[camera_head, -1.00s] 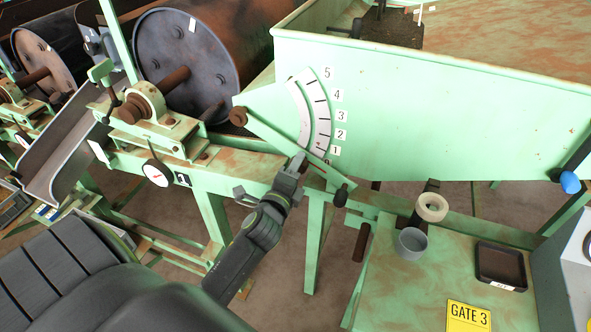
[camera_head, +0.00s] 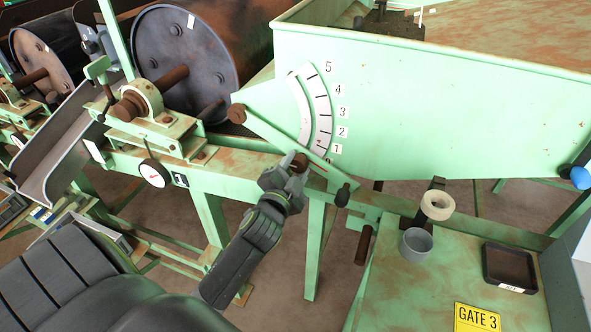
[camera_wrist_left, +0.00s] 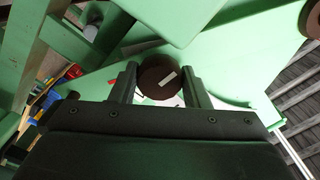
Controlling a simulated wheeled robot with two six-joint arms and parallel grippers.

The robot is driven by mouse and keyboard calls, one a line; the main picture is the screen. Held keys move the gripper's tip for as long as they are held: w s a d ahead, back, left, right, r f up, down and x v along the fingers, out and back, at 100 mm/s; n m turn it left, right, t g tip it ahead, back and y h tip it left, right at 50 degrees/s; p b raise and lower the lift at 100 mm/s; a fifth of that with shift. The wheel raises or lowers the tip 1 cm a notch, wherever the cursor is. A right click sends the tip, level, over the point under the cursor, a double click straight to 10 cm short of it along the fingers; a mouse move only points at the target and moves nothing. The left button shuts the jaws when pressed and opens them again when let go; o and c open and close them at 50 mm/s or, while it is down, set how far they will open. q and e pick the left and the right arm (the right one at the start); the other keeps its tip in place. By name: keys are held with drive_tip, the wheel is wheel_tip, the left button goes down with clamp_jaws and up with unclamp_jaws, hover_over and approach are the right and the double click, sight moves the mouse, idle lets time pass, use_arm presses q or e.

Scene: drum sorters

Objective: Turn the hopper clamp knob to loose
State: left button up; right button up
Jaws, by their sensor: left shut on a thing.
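The clamp knob (camera_head: 301,162) is a small round brown knob at the low end of the curved 1-to-5 scale on the green hopper (camera_head: 430,120). My left gripper (camera_head: 291,166) is at the knob, its arm rising from the lower left. In the left wrist view the knob (camera_wrist_left: 158,84) sits between the two dark fingers, its brown face carrying a short slanted white mark. The left gripper (camera_wrist_left: 164,86) is shut on it. No loose or tight wording is readable. My right gripper is not in view.
A slanted green pointer bar (camera_head: 285,143) runs past the knob to a dark handle end (camera_head: 342,195). A dial gauge (camera_head: 153,173) hangs left.

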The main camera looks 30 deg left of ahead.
use_arm(q)
drive_tip(key=shift+f+n, duration=0.15)
drive_tip(key=shift+n, duration=0.55)
drive_tip(key=o, duration=1)
drive_tip(key=b+v, duration=0.2)
drive_tip(key=v, duration=1.5)
drive_tip(key=shift+s, duration=0.25)
